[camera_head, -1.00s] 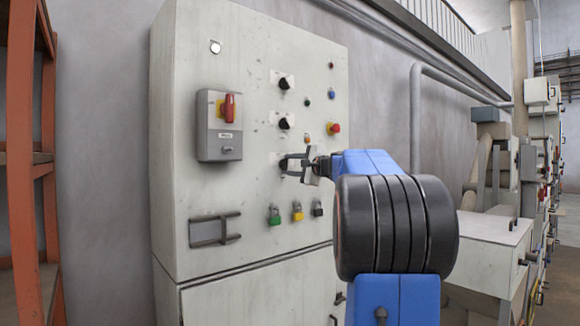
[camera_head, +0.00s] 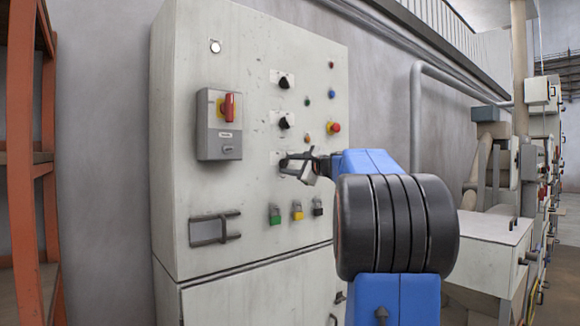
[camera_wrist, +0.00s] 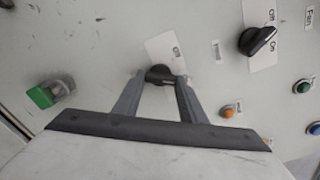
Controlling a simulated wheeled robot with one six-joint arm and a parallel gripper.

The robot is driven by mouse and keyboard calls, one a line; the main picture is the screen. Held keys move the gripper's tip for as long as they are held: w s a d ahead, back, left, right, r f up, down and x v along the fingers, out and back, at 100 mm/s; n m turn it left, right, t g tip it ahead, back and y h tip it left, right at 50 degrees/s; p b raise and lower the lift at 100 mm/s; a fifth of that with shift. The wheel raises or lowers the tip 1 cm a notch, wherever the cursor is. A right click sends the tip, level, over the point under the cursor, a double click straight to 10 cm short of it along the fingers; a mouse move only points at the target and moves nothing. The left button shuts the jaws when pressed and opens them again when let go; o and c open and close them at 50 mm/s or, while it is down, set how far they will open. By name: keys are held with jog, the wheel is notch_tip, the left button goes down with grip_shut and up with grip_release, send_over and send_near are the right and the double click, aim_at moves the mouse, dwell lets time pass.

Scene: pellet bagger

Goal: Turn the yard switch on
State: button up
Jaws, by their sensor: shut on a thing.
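A black rotary switch (camera_wrist: 160,74) on a pale label plate sits between my fingertips in the wrist view. My gripper (camera_wrist: 160,79) is shut on this knob, one finger on each side.
Two more black knobs, the middle (camera_head: 286,123) and the top (camera_head: 286,82), sit above. A red emergency button (camera_head: 333,128) is at upper right. A red-handled isolator box (camera_head: 219,125) stands out at left. Several padlocks, one green (camera_head: 274,216), hang below.

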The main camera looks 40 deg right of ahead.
jog(key=o, duration=1.1)
jog(key=shift+f, duration=0.1)
jog(key=shift+c, duration=0.2)
jog(key=s, duration=1.7)
jog(key=shift+s, duration=0.2)
